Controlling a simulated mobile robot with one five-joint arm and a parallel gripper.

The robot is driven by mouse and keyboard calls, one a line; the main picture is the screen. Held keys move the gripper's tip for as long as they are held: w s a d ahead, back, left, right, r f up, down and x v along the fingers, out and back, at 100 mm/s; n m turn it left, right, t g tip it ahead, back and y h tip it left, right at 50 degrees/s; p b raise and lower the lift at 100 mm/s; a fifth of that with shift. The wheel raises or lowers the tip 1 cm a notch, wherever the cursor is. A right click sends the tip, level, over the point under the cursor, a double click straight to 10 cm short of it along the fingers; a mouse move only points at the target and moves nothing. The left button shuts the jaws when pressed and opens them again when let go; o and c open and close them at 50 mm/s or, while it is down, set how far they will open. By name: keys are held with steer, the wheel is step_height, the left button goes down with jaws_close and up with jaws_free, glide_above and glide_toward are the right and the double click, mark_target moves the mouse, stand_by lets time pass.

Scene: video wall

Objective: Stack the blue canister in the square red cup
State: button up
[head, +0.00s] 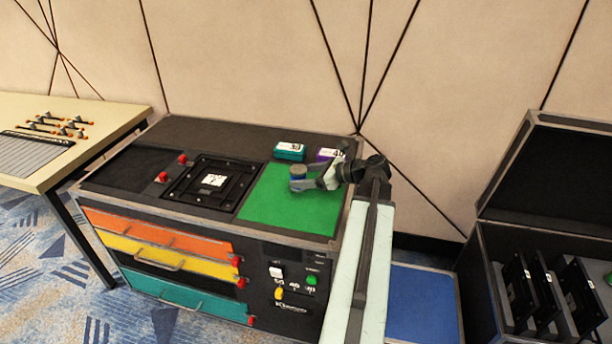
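A small blue canister (297,174) with a grey top is on or just above the green mat (290,208) on the black workbench. My gripper (307,180) reaches in from the right, its pale fingers at the canister's right side and front. The view is too small to tell whether the fingers grip it. I cannot make out a square red cup for certain. Two small red pieces, one nearer (163,177) and one farther (182,159), are beside the black square frame.
A teal box (290,151) and a purple box (329,155) stand behind the mat. A black frame (209,182) lies left of it. Drawers, the upper one orange (160,233), are in the bench front. An open black case (545,258) is at right. The front of the mat is clear.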

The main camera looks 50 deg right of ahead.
steer(key=shift+r, duration=0.15)
steer(key=shift+s+d+r+p, duration=0.1)
steer(key=shift+s+r+p, duration=0.15)
steer(key=shift+p, duration=0.15)
steer(key=p+v, duration=0.4)
steer(key=v, duration=0.7)
steer(key=shift+s, duration=0.25)
